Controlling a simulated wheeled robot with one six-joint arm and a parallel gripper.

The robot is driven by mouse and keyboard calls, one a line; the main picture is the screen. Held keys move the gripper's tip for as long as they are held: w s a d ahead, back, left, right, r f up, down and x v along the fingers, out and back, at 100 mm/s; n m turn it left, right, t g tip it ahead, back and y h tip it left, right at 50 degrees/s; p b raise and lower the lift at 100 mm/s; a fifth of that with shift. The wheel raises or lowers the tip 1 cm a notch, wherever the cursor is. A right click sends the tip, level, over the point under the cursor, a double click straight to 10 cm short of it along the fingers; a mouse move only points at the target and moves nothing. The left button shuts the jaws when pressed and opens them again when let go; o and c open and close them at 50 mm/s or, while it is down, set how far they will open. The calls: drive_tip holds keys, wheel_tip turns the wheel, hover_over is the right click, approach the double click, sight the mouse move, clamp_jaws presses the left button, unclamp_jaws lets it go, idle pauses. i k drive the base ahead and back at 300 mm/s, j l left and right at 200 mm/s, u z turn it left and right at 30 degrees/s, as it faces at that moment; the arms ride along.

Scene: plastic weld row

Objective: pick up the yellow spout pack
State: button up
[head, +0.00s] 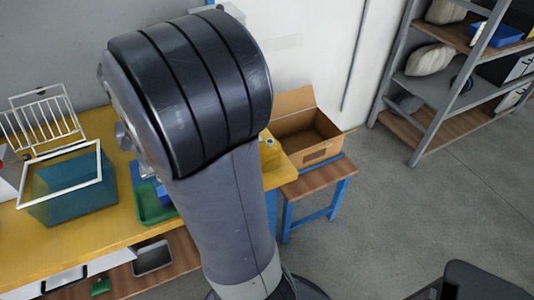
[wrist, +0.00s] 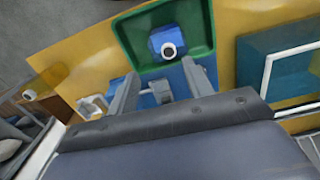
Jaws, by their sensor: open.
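The yellow spout pack (wrist: 42,84) seems to lie at the left of the wrist view, near the table's end. It blends with the yellow tabletop, and its pale round spout shows. In the head view it appears at the table corner (head: 269,153), just right of my arm and partly hidden by it. My gripper (wrist: 160,72) is open, with its two fingers apart over the table beside the green tray. A blue pack with a white spout (wrist: 160,88) shows between the fingers; I cannot tell whether they touch it. My arm hides the gripper in the head view.
A green tray (wrist: 203,52) holds another blue pack (wrist: 167,41). A whitish pack (wrist: 92,106) lies left of the fingers. A teal bin (head: 64,188) and white wire rack (head: 43,118) stand left. An open cardboard box (head: 303,130) sits on a stool beyond the table's end.

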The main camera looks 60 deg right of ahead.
sight(270, 151)
drive_tip(key=z, duration=1.85)
drive_tip(key=i+l+u, duration=0.1)
drive_tip(key=l+u, duration=0.3)
drive_tip(key=l, duration=0.35)
drive_tip(key=l+u, duration=0.45)
drive_tip(key=l, duration=0.3)
